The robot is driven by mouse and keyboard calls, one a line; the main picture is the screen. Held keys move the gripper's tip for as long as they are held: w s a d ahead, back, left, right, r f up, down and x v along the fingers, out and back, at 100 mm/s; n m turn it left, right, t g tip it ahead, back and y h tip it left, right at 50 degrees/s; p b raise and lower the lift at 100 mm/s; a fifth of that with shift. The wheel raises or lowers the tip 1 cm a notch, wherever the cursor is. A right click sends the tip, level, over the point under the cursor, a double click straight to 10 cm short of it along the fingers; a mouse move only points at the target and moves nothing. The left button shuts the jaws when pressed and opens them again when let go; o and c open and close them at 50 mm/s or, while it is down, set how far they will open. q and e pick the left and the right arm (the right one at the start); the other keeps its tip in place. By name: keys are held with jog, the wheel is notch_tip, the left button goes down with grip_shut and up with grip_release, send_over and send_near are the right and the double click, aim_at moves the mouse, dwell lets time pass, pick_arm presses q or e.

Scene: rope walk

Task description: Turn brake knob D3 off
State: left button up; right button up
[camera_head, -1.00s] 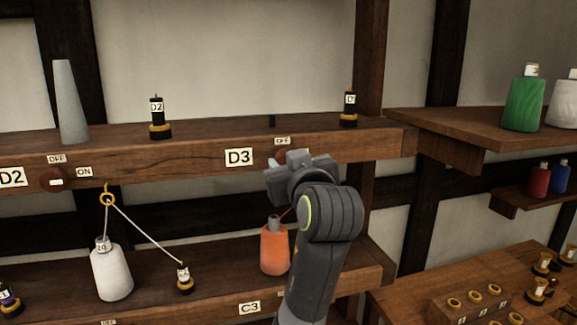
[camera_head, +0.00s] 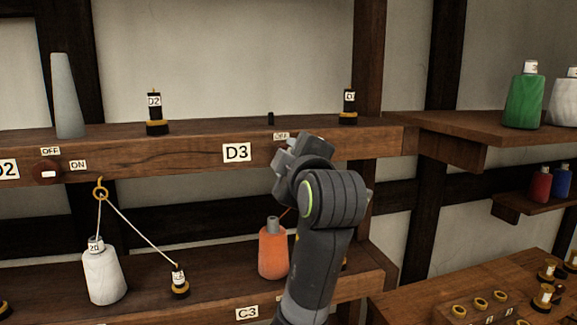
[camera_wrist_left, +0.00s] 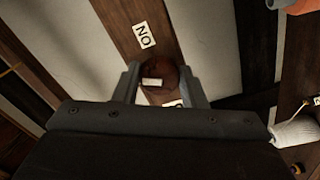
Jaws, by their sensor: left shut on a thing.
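The D3 label (camera_head: 236,152) is on the front of the upper shelf beam, with a small OFF label (camera_head: 281,136) to its right. Brake knob D3 is hidden behind my left gripper (camera_head: 283,160) in the head view. In the left wrist view the round red-brown knob (camera_wrist_left: 172,73), with a white mark, sits between the two fingers of my left gripper (camera_wrist_left: 160,83), which is shut on it. An ON label (camera_wrist_left: 145,35) lies above the knob there, and another label (camera_wrist_left: 174,104) is partly covered by my gripper. My right gripper is not in view.
An orange cone (camera_head: 273,250) stands on the lower shelf close to my left arm. A white cone (camera_head: 104,275) has its thread through a hook (camera_head: 100,190) to a bobbin (camera_head: 179,283). Knob D2 (camera_head: 46,171) is further left. A side shelf (camera_head: 470,135) juts out at right.

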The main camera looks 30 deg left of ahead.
pick_arm(q)
jog(key=n+b, duration=0.2)
jog(key=n, duration=0.3)
jog(key=shift+n+b, duration=0.3)
dwell(0.4)
jog(key=o, duration=1)
jog(key=shift+c, duration=0.2)
jog(key=b+v, duration=0.8)
jog(key=v, duration=0.9)
jog(key=shift+s, duration=0.25)
